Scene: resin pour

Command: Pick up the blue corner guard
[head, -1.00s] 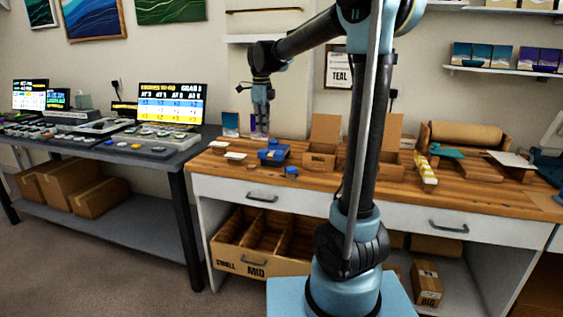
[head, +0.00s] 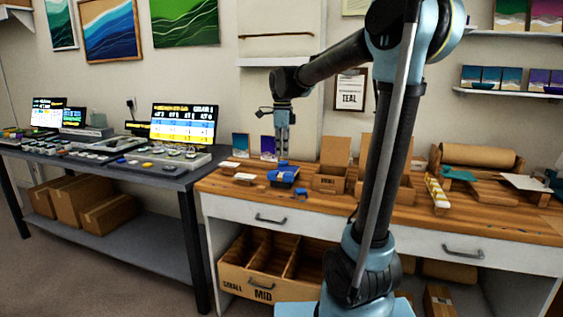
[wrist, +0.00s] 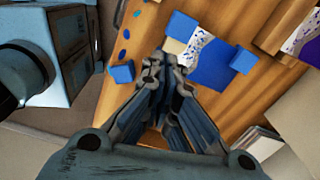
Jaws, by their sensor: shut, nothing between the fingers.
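A small blue block-like piece (wrist: 122,72), which looks like the loose blue corner guard, lies on the wooden bench left of my fingertips in the wrist view. In the head view it is a small blue piece (head: 301,192) near the bench's front edge. Two similar blue pieces, one upper (wrist: 181,25) and one right (wrist: 243,60), sit at a flat blue panel (wrist: 212,70) with a white patterned part. This group appears as a blue cluster (head: 283,173) in the head view. My gripper (head: 282,154) points down above the bench near the cluster, shut and empty. Its fingers (wrist: 168,62) touch none of the blue pieces.
Cardboard boxes (head: 330,181) stand right of the blue cluster. Small picture panels (head: 268,147) lean at the wall behind. Pale flat pieces (head: 245,177) lie to the left. A dark table (head: 170,172) with screens stands further left. An open divided drawer (head: 262,271) is below the bench.

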